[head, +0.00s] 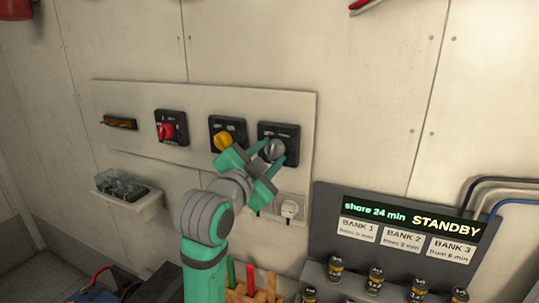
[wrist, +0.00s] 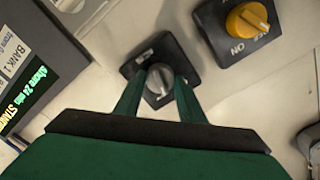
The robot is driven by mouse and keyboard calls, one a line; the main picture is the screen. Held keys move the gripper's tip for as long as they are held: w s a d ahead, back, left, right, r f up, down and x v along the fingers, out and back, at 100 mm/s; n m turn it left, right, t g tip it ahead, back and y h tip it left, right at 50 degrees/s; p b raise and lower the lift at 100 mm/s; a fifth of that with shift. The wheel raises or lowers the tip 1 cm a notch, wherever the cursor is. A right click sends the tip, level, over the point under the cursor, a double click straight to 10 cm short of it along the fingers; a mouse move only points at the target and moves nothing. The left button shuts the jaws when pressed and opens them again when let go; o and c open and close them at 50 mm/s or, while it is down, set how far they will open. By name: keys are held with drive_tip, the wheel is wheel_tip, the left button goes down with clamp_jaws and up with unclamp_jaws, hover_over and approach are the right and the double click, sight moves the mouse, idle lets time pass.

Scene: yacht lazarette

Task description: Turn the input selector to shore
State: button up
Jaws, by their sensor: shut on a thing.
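A grey rotary knob (head: 274,149) on a black square plate is the rightmost of three on the pale wall panel. Its plate label is too small to read. It also shows in the wrist view (wrist: 158,80), with a light pointer mark on its face. My gripper (head: 272,160) has its green fingers on either side of this knob and is shut on it; in the wrist view the fingertips (wrist: 157,88) flank it. Which position the pointer marks, I cannot tell.
A yellow knob (head: 224,140) is close on the left, and a red knob (head: 166,131) is farther left. Below right, a dark unit (head: 328,220) has a display (head: 411,218) reading "shore 24 min STANDBY". A white plug (head: 289,209) sits in a socket below the panel.

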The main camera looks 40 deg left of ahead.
drive_tip(key=shift+m, duration=1.5)
drive_tip(key=o, duration=1)
drive_tip(key=shift+o, duration=0.2)
drive_tip(key=v, duration=1)
drive_tip(key=shift+s, duration=0.35)
